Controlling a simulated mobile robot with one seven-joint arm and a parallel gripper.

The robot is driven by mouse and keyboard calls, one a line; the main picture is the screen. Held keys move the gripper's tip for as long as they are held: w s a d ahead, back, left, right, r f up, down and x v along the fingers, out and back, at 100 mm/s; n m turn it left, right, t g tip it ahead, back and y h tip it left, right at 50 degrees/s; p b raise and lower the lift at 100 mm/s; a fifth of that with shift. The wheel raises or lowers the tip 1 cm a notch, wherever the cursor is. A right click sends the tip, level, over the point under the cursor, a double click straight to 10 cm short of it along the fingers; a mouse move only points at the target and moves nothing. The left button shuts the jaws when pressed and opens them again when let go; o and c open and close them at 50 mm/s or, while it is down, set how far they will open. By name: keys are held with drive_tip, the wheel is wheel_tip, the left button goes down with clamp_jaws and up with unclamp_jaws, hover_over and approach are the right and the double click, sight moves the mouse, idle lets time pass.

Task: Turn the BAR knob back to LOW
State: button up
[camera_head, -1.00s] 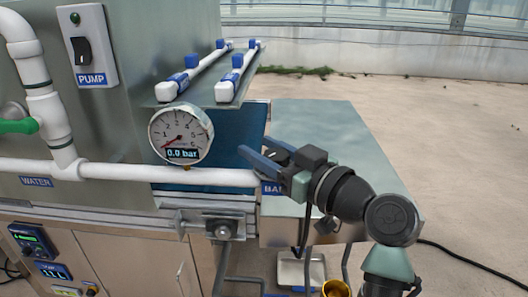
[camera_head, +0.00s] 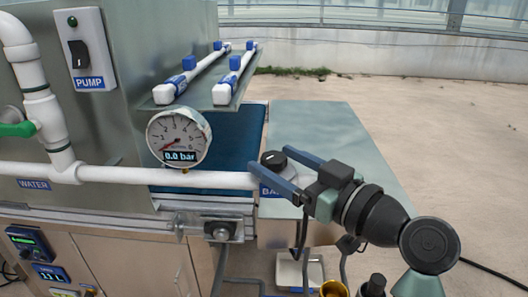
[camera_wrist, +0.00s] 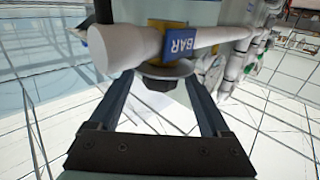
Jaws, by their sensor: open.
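The BAR knob (camera_head: 273,159) is a black round cap with a white mark on top, at the right end of the white pipe (camera_head: 215,179). The blue BAR label (camera_head: 267,190) sits just below it, partly covered by a finger. My gripper (camera_head: 268,158) is open, its blue fingers reaching to either side of the knob. In the wrist view the BAR label (camera_wrist: 180,46) is on the pipe, with a dark round part (camera_wrist: 158,83) between the fingers (camera_wrist: 157,78). I cannot tell whether a finger touches the knob. The LOW mark is not readable.
The round gauge (camera_head: 179,138) reads 0.0 bar. Two white spray bars (camera_head: 205,73) lie on the shelf above. The PUMP switch (camera_head: 84,53) is at the upper left, with a green-handled valve (camera_head: 17,129) below it. The grey-green table top (camera_head: 320,130) is clear behind my gripper.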

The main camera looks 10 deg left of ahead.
drive_tip(key=v, duration=0.8)
drive_tip(key=shift+s, duration=0.2)
drive_tip(key=shift+d, duration=0.15)
drive_tip(key=w+a+r+m+t+h, duration=0.3)
drive_tip(key=r+m+t+h, duration=0.3)
drive_tip(key=r, duration=0.5)
drive_tip(key=s+a+r+m+t+h+p, duration=0.1)
drive_tip(key=s+r+m+t+h+p, duration=0.25)
drive_tip(key=s+r+t+h, duration=0.9)
wheel_tip(320, 180, up, 31)
drive_tip(key=s+g+y+p, duration=0.1)
drive_tip(key=g+y+p, duration=0.2)
drive_tip(key=p, duration=2.1)
drive_tip(key=shift+s+y, duration=0.2)
drive_tip(key=shift+y, duration=0.75)
drive_tip(key=shift+f, duration=0.1)
